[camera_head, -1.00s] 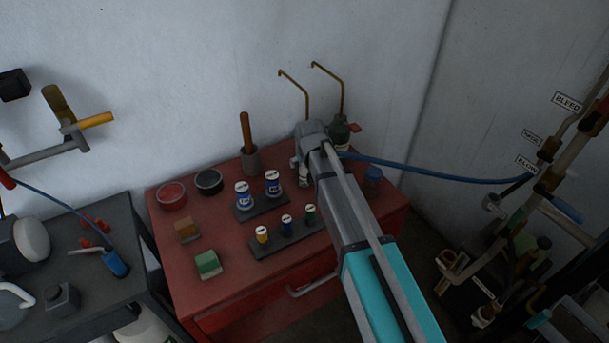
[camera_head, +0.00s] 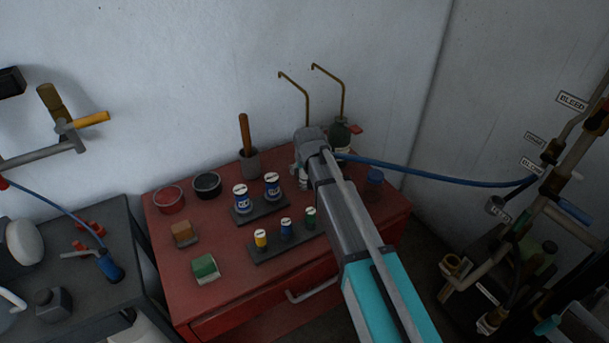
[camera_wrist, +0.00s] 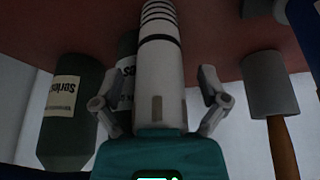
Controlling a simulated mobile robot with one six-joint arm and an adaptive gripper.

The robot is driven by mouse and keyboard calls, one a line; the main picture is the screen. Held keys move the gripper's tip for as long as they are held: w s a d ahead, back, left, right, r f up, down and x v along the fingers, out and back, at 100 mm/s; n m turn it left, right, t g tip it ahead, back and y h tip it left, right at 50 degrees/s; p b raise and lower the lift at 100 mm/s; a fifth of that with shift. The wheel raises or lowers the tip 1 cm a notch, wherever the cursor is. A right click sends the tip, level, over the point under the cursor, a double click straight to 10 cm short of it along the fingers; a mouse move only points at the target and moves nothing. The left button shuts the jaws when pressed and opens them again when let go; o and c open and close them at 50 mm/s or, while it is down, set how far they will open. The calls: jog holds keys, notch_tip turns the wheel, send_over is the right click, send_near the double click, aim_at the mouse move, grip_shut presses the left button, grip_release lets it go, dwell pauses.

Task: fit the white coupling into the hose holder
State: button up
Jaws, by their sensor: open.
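My gripper (camera_head: 308,155) is over the back of the red cabinet top in the head view. In the wrist view my gripper (camera_wrist: 157,88) has its two fingers spread apart. A white cylinder with dark bands (camera_wrist: 159,70), probably the white coupling, shows between them; clear gaps separate it from the fingertips. Its lower end meets a teal part, and whether the fingers touch it there I cannot tell. A blue hose (camera_head: 430,175) runs from behind my gripper to the pipework at right. A grey round fitting (camera_head: 497,207) sits there below the labels; I cannot tell whether it is the hose holder.
A dark green bottle (camera_wrist: 68,112) and a grey cup with a wooden handle (camera_wrist: 268,85) flank my gripper. Labelled cans (camera_head: 241,197) and small bottles (camera_head: 286,228) stand left of my arm. Labelled pipework (camera_head: 570,160) rises at right. The cabinet's front left (camera_head: 190,300) is clear.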

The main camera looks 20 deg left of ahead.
jog(key=shift+c, duration=0.2)
grip_shut()
jog(key=shift+r, duration=0.2)
